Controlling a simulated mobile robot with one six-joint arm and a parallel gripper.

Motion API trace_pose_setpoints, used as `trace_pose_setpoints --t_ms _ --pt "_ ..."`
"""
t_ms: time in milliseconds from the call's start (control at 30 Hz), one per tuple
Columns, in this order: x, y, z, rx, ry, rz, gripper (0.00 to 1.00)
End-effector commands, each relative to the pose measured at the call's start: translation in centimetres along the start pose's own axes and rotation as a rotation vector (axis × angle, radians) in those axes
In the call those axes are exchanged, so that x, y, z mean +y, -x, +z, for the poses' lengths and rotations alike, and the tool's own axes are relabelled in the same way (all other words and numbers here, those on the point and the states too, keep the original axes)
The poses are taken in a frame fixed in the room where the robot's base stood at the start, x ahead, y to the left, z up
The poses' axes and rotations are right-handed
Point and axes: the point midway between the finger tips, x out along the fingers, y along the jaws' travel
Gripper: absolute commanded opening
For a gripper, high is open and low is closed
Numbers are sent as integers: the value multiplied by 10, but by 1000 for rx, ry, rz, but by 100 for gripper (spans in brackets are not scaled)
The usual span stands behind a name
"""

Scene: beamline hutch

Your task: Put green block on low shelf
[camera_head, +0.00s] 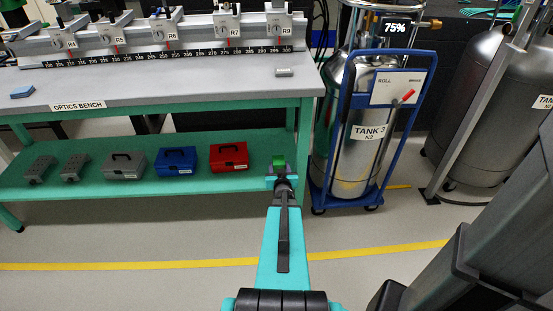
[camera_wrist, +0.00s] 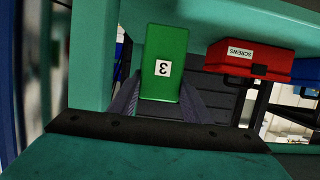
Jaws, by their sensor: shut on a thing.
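The green block (camera_head: 279,161) is in my gripper (camera_head: 281,172), at the right end of the optics bench. The low shelf (camera_head: 130,191) is the green lower board of the bench. The block appears near the shelf's right end; whether it touches the shelf cannot be told. In the wrist view the shelf (camera_wrist: 225,22) appears upside down behind the block.
On the shelf stand a red box (camera_head: 229,156) marked SCREWS, a blue box (camera_head: 175,160), a grey box (camera_head: 123,165) and two grey perforated blocks (camera_head: 40,169). A bench leg (camera_head: 304,150) is close to my gripper. A tank cart (camera_head: 365,120) stands right.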

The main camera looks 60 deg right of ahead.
Motion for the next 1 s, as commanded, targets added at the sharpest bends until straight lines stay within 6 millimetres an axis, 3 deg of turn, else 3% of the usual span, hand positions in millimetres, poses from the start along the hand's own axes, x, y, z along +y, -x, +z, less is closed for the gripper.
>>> trace_pose_setpoints --t_ms 600,1000 --pt "-1 -75 -23 2 1 -1 12" --pt "-1 -83 -26 2 -1 -2 12"
